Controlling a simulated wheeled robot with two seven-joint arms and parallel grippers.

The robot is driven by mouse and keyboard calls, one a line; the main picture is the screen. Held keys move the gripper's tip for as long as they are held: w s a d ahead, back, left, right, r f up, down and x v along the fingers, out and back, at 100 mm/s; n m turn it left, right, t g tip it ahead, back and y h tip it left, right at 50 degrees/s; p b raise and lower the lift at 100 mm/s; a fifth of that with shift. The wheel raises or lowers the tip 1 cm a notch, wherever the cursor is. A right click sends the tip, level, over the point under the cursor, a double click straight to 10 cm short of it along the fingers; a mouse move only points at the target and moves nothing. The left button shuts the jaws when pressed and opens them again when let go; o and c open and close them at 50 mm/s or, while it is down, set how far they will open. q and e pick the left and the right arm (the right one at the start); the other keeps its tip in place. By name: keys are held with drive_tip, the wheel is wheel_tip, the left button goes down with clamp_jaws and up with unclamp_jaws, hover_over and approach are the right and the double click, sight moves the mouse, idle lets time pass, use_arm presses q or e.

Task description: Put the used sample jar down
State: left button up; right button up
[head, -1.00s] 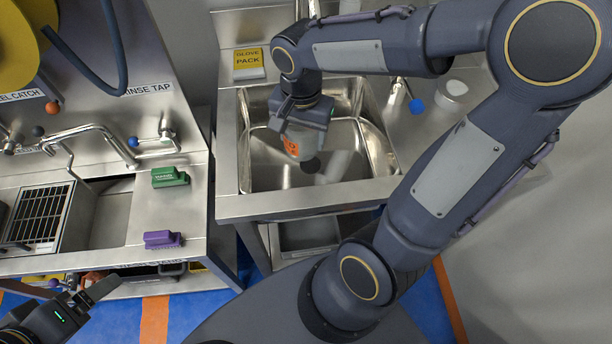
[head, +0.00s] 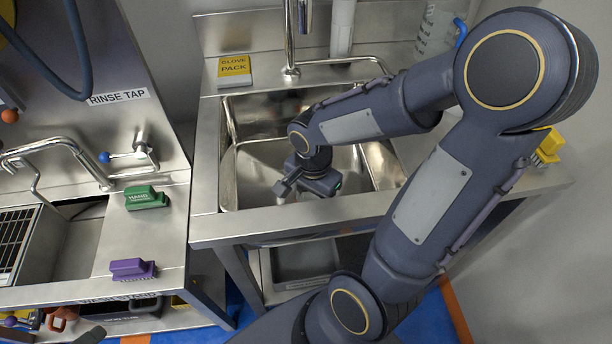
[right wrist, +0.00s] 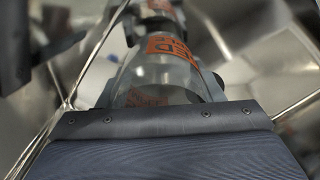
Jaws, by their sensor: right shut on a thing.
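The used sample jar (right wrist: 150,85) is clear with an orange label, part of whose lettering shows in the right wrist view. My right gripper (head: 305,188) is shut on the jar, near the front rim of the steel sink (head: 240,175) in the head view. The jar is almost wholly hidden under the gripper and wrist there, so its height and any contact below it cannot be told. Only a dark sliver of my left gripper (head: 92,336) shows at the bottom left edge; its jaws are out of sight.
A green block (head: 146,197) and a purple block (head: 132,268) sit on the left counter. A yellow item (head: 548,146) is at the right.

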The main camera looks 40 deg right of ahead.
drive_tip(key=w, duration=0.1)
drive_tip(key=w+d, duration=0.1)
drive_tip(key=w, duration=0.1)
drive_tip(key=w+d, duration=0.1)
drive_tip(key=shift+w+d+f+p, duration=0.2)
drive_tip(key=shift+f+p, duration=0.1)
drive_tip(key=w, duration=0.1)
drive_tip(key=w+d, duration=0.1)
drive_tip(key=shift+w+d+f, duration=0.3)
drive_tip(key=shift+w+f, duration=0.05)
drive_tip(key=shift+f, duration=0.25)
drive_tip(key=shift+f, duration=0.2)
drive_tip(key=o, duration=1.1)
drive_tip(key=shift+c, duration=0.2)
